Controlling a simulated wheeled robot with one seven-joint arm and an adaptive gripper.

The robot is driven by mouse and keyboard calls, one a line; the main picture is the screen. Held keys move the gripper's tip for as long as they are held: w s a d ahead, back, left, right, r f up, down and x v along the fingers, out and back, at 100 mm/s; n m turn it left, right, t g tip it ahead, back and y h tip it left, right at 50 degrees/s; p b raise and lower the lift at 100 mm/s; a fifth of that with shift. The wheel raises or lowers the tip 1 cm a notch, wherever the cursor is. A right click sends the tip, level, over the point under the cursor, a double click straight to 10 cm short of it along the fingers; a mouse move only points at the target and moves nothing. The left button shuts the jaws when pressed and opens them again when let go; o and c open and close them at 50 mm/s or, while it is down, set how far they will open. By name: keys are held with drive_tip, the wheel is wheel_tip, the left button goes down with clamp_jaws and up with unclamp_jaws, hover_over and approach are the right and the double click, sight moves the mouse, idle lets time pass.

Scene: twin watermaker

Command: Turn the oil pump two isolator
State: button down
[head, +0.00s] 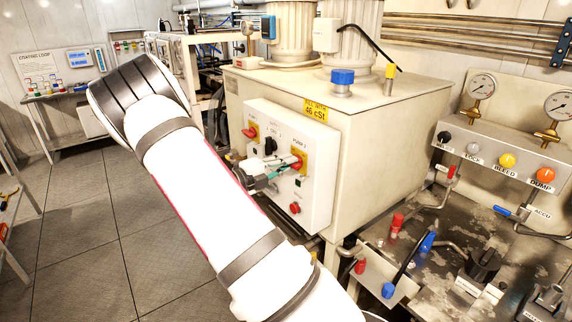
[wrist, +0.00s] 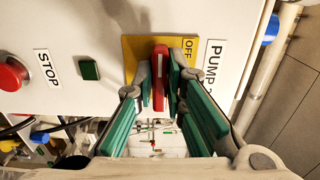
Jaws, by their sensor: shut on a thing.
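The oil pump two isolator is a red handle (wrist: 160,66) on a yellow plate (wrist: 133,47), beside the PUMP 2 label (wrist: 213,66) in the wrist view. OFF is printed on the plate. The handle lies across the line from the plate to the label. My gripper (wrist: 163,88) is shut on the handle, with green pads on both sides of it. In the head view, my gripper (head: 288,167) reaches the right yellow plate (head: 303,156) on the white panel (head: 318,192), where the red handle (head: 297,162) shows partly behind the fingers.
On the panel are the pump one isolator (head: 249,132), a black selector (head: 270,146) and a red stop button (head: 295,208). In the wrist view, a green button (wrist: 89,70) lies left of the gripper. The cream tank (head: 375,135) stands behind the panel. Open floor (head: 80,230) lies left.

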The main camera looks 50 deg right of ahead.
drive_tip(key=shift+f, duration=0.1)
drive_tip(key=c, duration=1.6)
unclamp_jaws()
drive_tip(key=shift+c, duration=0.2)
drive_tip(key=shift+a, duration=0.1)
drive_tip(key=v, duration=1.2)
